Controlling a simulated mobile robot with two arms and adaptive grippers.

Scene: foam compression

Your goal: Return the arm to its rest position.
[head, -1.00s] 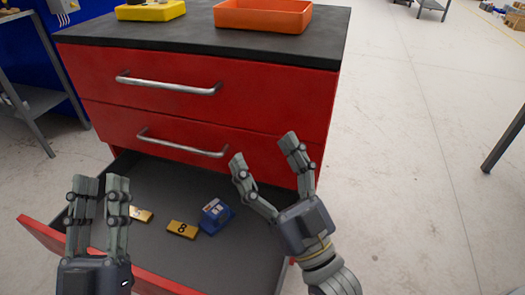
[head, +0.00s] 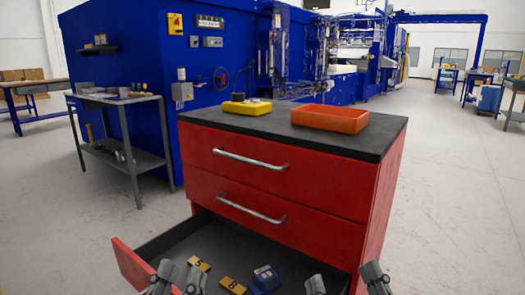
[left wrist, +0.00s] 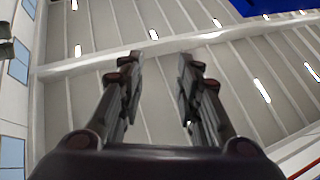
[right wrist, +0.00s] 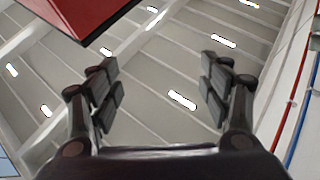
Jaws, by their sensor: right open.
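My left gripper (head: 178,278) shows at the bottom edge of the head view, in front of the open bottom drawer. In the left wrist view its two fingers (left wrist: 158,75) stand apart with only ceiling between them. My right gripper (head: 344,281) is at the bottom edge further right, by the cabinet's lower right corner. In the right wrist view its fingers (right wrist: 160,85) are spread wide and empty. Both grippers point upward, with the ceiling behind them in the wrist views. Most of both arms is below the head view.
The red cabinet (head: 275,190) has its bottom drawer (head: 175,238) open, holding yellow plates marked 5 (head: 199,264) and 8 (head: 232,285) and a blue item (head: 265,278). An orange tray (head: 329,120) and yellow box (head: 246,108) sit on top. Floor (head: 450,200) at right is clear.

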